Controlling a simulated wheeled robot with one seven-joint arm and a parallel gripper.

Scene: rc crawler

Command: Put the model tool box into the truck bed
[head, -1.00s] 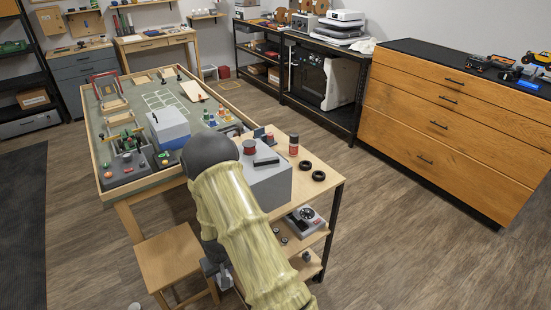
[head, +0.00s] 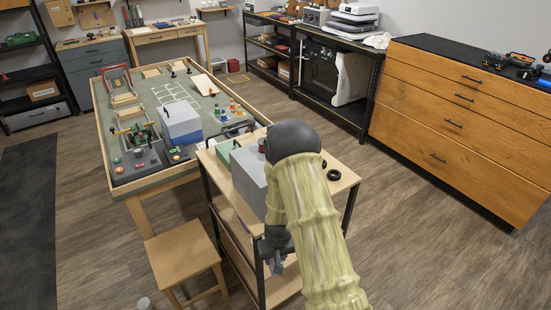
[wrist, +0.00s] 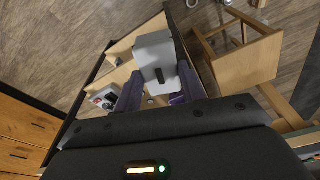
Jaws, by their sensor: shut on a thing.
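My gripper (wrist: 157,90) shows in the wrist view with its two purple fingers on either side of a light grey box-shaped thing (wrist: 152,47) with a dark slot or handle. I take this to be the model tool box, held between the fingers. In the head view my gripper (head: 276,262) hangs low beside the wooden cart, and what it holds is too small to make out. An orange-and-black model truck (head: 508,61) stands on the black top of the drawer cabinet at the right. Its bed is too small to see clearly.
The wooden cart (head: 207,160) stands close by my arm, with a large grey block (head: 249,180) on top. A stool (head: 183,255) is to its left, and a long workbench (head: 112,170) behind. Wood floor is open between the cart and the drawer cabinet (head: 450,120).

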